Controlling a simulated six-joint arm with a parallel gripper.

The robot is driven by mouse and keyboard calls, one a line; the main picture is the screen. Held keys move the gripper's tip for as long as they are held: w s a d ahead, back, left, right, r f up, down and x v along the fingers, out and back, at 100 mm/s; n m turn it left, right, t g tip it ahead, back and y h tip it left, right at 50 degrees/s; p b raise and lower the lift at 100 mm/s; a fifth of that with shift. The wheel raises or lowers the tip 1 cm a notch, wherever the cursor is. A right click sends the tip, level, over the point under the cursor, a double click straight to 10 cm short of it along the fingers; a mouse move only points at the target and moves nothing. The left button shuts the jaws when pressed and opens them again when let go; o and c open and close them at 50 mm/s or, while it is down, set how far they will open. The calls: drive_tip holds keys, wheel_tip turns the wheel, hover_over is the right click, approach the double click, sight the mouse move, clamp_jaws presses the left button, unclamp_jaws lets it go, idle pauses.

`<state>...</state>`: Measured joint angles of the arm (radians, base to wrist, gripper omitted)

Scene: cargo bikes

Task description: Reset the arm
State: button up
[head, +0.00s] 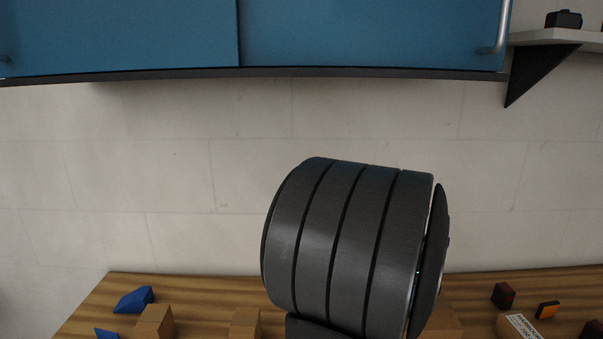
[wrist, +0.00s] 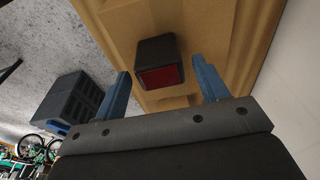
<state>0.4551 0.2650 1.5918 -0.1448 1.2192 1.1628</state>
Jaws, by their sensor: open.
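My gripper (wrist: 163,88) shows in the wrist view with its two blue fingers spread apart. A small black block with a dark red face (wrist: 160,64) appears between and beyond the fingertips, over a tan wooden surface. No contact with either finger is visible, and I cannot tell how far off the block is. In the head view a large dark grey part of my arm fills the middle, and my gripper is not seen there.
Blue cabinets (head: 120,35) and a shelf (head: 560,37) hang above. A dark crate stack (wrist: 75,98) and bikes (wrist: 35,148) show in the wrist view.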

drive_tip(key=r, duration=0.3)
drive_tip(key=a+r, duration=0.1)
drive_tip(key=r, duration=0.4)
drive_tip(key=shift+a+r, duration=0.2)
drive_tip(key=shift+r, duration=0.2)
drive_tip(key=f, duration=0.4)
drive_tip(key=d+f, duration=0.1)
drive_tip(key=f, duration=0.7)
drive_tip(key=shift+d, duration=0.4)
drive_tip(key=r, duration=0.5)
drive_tip(key=shift+s+d+r, duration=0.15)
drive_tip(key=shift+s+d, duration=0.05)
drive_tip(key=shift+s, duration=0.05)
drive_tip(key=s+d+r, duration=0.6)
drive_tip(key=s, duration=0.3)
drive_tip(key=w+d+f+n, duration=0.1)
drive_tip(key=w+d+f, duration=1.05)
drive_tip(key=d, duration=0.35)
drive_tip(key=w+a+f, duration=0.2)
drive_tip(key=w+f, duration=0.2)
drive_tip(key=w, duration=0.1)
drive_tip(key=shift+w+a+f, duration=0.2)
drive_tip(key=shift+w+a, duration=0.05)
drive_tip(key=shift+a, duration=0.1)
drive_tip(key=shift+o, duration=0.4)
